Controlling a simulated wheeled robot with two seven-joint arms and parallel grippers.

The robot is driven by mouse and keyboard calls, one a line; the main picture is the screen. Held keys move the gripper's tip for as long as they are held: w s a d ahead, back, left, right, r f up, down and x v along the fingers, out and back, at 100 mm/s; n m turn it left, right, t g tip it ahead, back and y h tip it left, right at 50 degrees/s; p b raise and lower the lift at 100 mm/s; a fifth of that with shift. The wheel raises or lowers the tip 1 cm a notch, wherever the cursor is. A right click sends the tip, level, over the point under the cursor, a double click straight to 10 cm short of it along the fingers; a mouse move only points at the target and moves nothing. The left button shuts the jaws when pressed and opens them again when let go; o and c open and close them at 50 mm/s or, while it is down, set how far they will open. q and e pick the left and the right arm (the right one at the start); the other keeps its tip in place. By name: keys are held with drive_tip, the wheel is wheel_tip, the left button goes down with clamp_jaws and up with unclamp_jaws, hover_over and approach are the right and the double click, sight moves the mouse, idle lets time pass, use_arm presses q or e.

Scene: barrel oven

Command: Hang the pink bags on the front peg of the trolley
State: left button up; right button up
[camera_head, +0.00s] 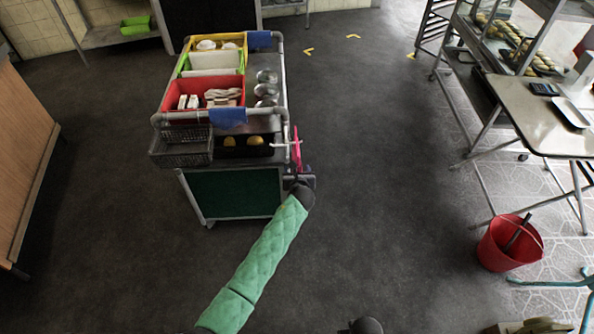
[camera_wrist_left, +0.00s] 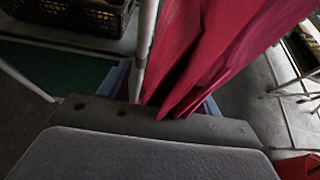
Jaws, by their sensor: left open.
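The pink bags (camera_head: 296,152) show as one narrow pink shape at the right front corner of the trolley (camera_head: 237,194). They appear to hang by a pale peg (camera_head: 282,144); the exact contact is too small to tell. My left gripper (camera_head: 301,181) is open just below and beside them. In the left wrist view, the pink cloth (camera_wrist_left: 225,45) fills the upper middle and its lower folds come down between the blue finger parts. A pale post of the trolley (camera_wrist_left: 147,40) stands left of the cloth. The fingertips are mostly hidden.
A red bucket (camera_head: 497,250) stands on the floor at the right, below a table (camera_head: 520,105). The floor between trolley and table is clear.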

use_arm(q)
drive_tip(key=s+a+r+n+g+h, duration=0.1)
drive_tip(key=s+a+r+n+g, duration=0.35)
drive_tip(key=s+n, duration=0.9)
drive_tip(key=s+a+r+n+g+b, duration=0.15)
drive_tip(key=s+a+n, duration=0.7)
drive_tip(key=s, duration=0.95)
drive_tip(key=s+a+r+n+g+h, duration=0.1)
drive_tip(key=s+a+r+n+g, duration=0.4)
drive_tip(key=s+n, duration=0.85)
drive_tip(key=s+d+f+m, duration=0.1)
drive_tip(key=s+d+f, duration=0.1)
drive_tip(key=f, duration=1.3)
drive_tip(key=s+d+f+m+g, duration=0.1)
drive_tip(key=s+d+f, duration=0.1)
drive_tip(key=f, duration=1.3)
drive_tip(key=shift+s+d+f+m, duration=0.2)
drive_tip(key=shift+s+f+m, duration=0.05)
drive_tip(key=shift+s+m, duration=0.15)
use_arm(e)
drive_tip(key=shift+w+a+r, duration=0.15)
drive_tip(key=shift+a+r, duration=0.05)
drive_tip(key=shift+r, duration=0.95)
drive_tip(key=shift+w+a+r, duration=0.1)
drive_tip(key=shift+a+r, duration=0.05)
drive_tip(key=shift+r, duration=0.95)
